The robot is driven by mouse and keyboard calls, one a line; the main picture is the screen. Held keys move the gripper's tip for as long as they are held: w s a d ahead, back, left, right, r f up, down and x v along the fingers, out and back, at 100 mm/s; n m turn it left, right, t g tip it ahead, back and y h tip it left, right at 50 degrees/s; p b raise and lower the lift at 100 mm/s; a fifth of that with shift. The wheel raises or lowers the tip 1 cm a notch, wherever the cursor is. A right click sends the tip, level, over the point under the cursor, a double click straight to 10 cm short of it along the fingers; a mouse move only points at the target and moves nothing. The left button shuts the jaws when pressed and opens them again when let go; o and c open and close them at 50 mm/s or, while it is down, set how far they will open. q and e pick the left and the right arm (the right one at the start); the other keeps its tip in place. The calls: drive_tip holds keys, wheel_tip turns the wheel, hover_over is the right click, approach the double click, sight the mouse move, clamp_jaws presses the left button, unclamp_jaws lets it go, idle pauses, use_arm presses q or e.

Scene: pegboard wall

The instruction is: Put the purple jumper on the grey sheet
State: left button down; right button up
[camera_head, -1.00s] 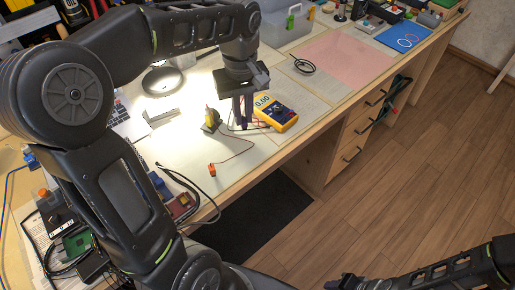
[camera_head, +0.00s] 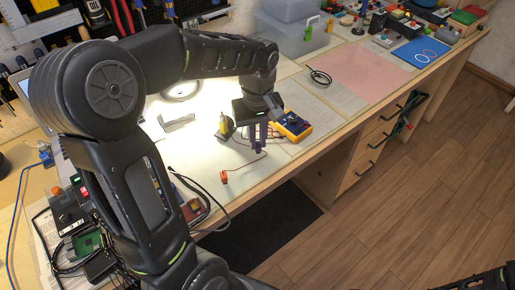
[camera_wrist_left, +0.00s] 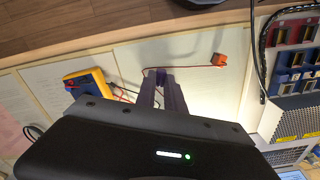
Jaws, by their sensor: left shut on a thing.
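My left gripper (camera_head: 258,148) points down over the workbench, beside the yellow multimeter. Its dark, purplish fingers are close together, and they also show in the left wrist view (camera_wrist_left: 163,92). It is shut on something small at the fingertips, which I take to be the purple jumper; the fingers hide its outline. A pale greyish sheet (camera_head: 326,93) lies on the bench to the right, beyond the multimeter; I cannot tell for sure that it is the grey sheet. My right gripper is out of view; only part of its arm shows at the lower right.
The multimeter (camera_head: 293,125) is close to the left gripper's right. A red lead with an orange clip (camera_head: 224,177) lies near the front edge. A black cable coil (camera_head: 320,77), a pink sheet (camera_head: 365,68) and a blue sheet (camera_head: 421,53) lie farther right.

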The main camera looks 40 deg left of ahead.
sight(257, 142)
use_arm(q)
wheel_tip(257, 142, down, 4)
drive_tip(key=shift+f, duration=0.1)
drive_tip(key=shift+f, duration=0.2)
drive_tip(key=c, duration=1.4)
unclamp_jaws()
drive_tip(key=shift+c, duration=0.2)
drive_tip(key=shift+r, duration=0.2)
wheel_tip(257, 142, up, 12)
drive_tip(key=shift+r+p, duration=0.1)
drive_tip(key=shift+p, duration=0.25)
